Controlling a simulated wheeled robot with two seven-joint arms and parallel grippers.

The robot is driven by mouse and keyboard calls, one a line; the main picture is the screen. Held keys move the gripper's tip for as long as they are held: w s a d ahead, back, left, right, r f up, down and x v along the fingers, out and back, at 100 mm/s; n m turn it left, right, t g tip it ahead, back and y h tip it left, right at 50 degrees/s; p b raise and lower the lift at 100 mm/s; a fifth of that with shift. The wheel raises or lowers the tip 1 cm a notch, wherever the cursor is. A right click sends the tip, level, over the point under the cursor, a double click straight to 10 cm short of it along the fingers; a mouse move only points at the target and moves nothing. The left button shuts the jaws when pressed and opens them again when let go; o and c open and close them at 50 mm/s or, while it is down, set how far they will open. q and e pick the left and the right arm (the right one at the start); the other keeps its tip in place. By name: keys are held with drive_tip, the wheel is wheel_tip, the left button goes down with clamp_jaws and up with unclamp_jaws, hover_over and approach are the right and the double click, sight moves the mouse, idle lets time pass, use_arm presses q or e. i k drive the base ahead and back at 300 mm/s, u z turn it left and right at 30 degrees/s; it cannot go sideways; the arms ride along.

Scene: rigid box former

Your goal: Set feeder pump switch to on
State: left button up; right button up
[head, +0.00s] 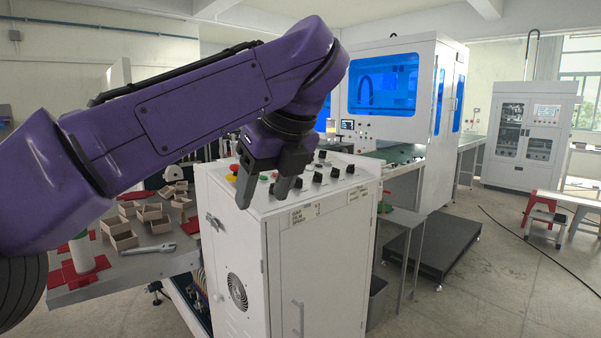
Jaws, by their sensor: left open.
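The white control cabinet (235,230) stands in the middle of the view, with a sloped panel of black knobs, coloured buttons and small labels on its top. Several black knobs (334,172) show to the right of my left gripper. The labels are too small to read, so I cannot tell which one is the feeder pump switch. My left gripper (263,201) is open and points down over the left front part of the panel. It hides some controls; I cannot tell whether its fingers touch any. My right gripper is out of view.
A table at left holds several small cardboard boxes (152,214), a wrench (148,249) and a white cylinder (83,252). A machine with blue windows (383,82) stands behind. A dark platform (440,246) lies on the floor at right, with open floor beyond.

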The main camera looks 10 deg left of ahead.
sight(299, 184)
drive_tip(key=i, duration=1.4)
